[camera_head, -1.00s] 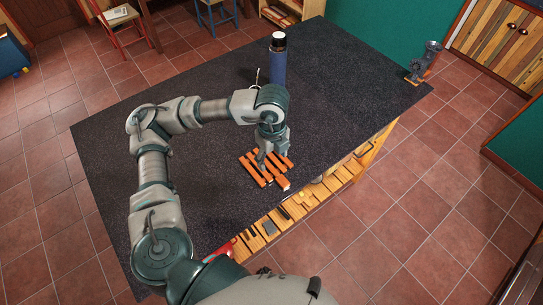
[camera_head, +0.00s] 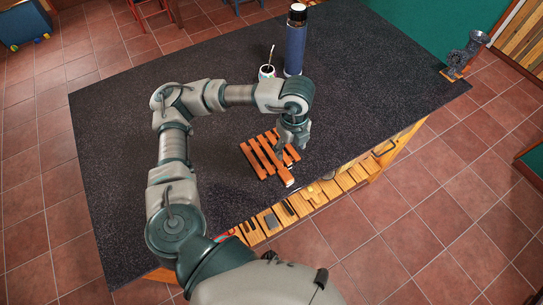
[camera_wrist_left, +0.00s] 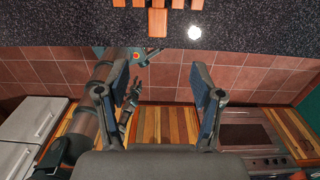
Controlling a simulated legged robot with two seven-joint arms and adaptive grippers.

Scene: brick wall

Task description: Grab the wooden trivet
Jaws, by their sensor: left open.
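The wooden trivet (camera_head: 262,157), made of orange-brown slats, lies flat on the dark countertop near its front edge. In the left wrist view, part of the trivet (camera_wrist_left: 157,22) shows at the top edge, with the rest cut off. My left gripper (camera_head: 288,153) is over the trivet's right side in the head view. In the left wrist view my left gripper (camera_wrist_left: 160,85) has its two fingers spread wide with nothing between them. The trivet lies beyond the fingertips there. Parts of what may be my right arm show behind the left finger, but its jaws are unclear.
A blue bottle (camera_head: 294,42) and a small cup with a straw (camera_head: 267,72) stand behind my arm on the countertop (camera_head: 360,80). A metal grinder (camera_head: 466,54) is at the far right corner.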

